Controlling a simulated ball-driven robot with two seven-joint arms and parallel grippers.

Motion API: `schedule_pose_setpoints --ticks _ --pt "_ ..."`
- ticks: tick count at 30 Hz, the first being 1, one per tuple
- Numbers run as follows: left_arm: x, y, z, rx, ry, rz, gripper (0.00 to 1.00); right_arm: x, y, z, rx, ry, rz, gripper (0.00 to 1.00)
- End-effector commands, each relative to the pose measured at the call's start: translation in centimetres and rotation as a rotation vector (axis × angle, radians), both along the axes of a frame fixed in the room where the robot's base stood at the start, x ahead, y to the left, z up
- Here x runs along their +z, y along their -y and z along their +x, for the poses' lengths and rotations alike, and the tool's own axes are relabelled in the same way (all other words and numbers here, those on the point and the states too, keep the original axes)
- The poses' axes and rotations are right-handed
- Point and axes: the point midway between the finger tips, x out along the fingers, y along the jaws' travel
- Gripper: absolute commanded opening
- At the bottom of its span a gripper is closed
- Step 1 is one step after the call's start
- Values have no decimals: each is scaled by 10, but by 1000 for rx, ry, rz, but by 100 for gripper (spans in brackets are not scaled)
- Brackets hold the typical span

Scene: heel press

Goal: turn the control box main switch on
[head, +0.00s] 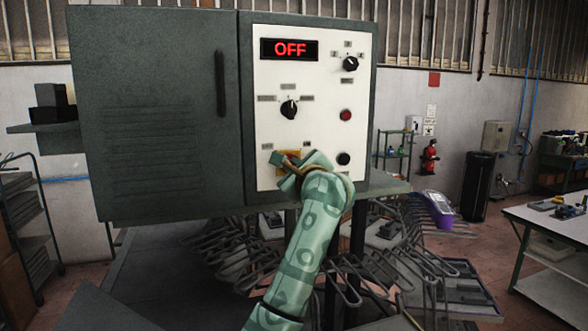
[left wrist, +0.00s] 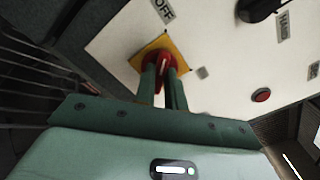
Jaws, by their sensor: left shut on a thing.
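The control box (head: 155,110) is a dark grey-green cabinet with a white panel (head: 270,75) on its right side. The display (head: 289,49) reads OFF in red. The main switch, a red rotary knob on a yellow plate (head: 289,157), is at the panel's lower left, mostly covered by my left gripper (head: 285,163). In the left wrist view, the two green fingers are shut on the red knob (left wrist: 158,62), with the yellow plate (left wrist: 178,48) behind it and an OFF label (left wrist: 163,11) nearby. My right gripper is not in view.
The panel also has a black selector knob (head: 289,109), a smaller black knob (head: 350,64), a red button (head: 346,115) and a black button (head: 343,159). Metal racks (head: 240,250) stand below the box. A workbench (head: 555,225) is at the right.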

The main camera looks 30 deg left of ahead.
Motion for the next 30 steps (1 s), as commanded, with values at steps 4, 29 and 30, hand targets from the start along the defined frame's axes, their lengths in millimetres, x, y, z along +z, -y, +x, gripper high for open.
schedule_pose_setpoints --ticks 4,29,30 --pt "-2 1 0 -1 -71 58 0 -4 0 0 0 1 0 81" --pt "-1 2 2 -2 -662 561 0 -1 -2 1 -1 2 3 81" --pt "-1 2 2 -2 -691 586 0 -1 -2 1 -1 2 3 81"
